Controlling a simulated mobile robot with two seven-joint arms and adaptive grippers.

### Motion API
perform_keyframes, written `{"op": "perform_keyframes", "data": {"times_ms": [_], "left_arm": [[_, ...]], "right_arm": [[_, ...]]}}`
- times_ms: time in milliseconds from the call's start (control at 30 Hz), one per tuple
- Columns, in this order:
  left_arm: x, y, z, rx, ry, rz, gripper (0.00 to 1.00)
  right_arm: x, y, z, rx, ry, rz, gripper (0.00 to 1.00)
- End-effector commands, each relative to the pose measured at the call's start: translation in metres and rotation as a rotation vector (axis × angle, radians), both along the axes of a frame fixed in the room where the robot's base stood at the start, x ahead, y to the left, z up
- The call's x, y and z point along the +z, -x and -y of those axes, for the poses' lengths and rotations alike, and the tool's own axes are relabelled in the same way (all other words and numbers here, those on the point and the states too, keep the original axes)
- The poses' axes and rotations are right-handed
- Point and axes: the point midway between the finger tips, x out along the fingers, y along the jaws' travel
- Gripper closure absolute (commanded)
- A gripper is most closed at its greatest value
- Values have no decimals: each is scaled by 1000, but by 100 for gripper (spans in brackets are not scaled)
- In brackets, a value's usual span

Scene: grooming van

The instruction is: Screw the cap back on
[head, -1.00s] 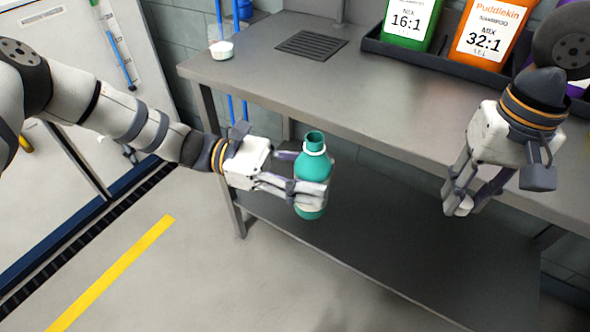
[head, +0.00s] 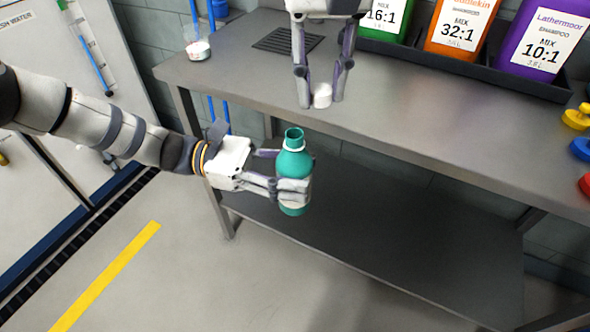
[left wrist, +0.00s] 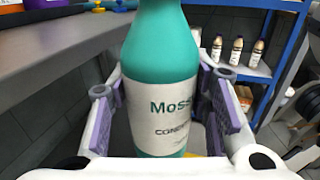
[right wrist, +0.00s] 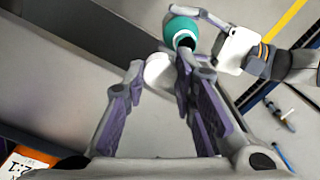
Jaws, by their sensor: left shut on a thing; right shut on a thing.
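A teal bottle (head: 295,162) with a white label stands upright and uncapped in my left gripper (head: 290,188), held in front of the bench edge. The left wrist view shows the bottle (left wrist: 160,80) between the fingers, its mouth out of frame. My right gripper (head: 322,90) points down and is shut on a white cap (head: 323,95) at its fingertips. In the head view the cap appears above and slightly right of the open mouth, apart from it. In the right wrist view the cap (right wrist: 158,70) shows just left of the bottle (right wrist: 184,30).
The grey bench (head: 420,130) lies behind the bottle, with a lower shelf (head: 370,250) underneath. Green, orange (head: 458,28) and purple (head: 540,35) shampoo jugs stand in a dark tray at the back. A clear cup (head: 198,45) stands at the bench's left corner. Colored knobs (head: 578,117) are at far right.

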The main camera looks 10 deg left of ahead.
Motion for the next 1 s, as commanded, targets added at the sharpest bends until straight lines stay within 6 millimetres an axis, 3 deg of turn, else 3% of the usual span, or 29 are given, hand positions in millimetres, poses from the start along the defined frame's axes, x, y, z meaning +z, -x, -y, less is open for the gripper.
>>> {"op": "perform_keyframes", "data": {"times_ms": [100,200,567,1000], "left_arm": [[0,0,0,0,1,0,100],[0,0,0,0,1,0,100],[0,0,0,0,1,0,100],[0,0,0,0,1,0,100]], "right_arm": [[8,9,-21,27,2,1,84],[11,13,-30,38,3,1,84],[11,14,-31,40,3,1,84],[-26,13,-31,40,4,2,84]]}}
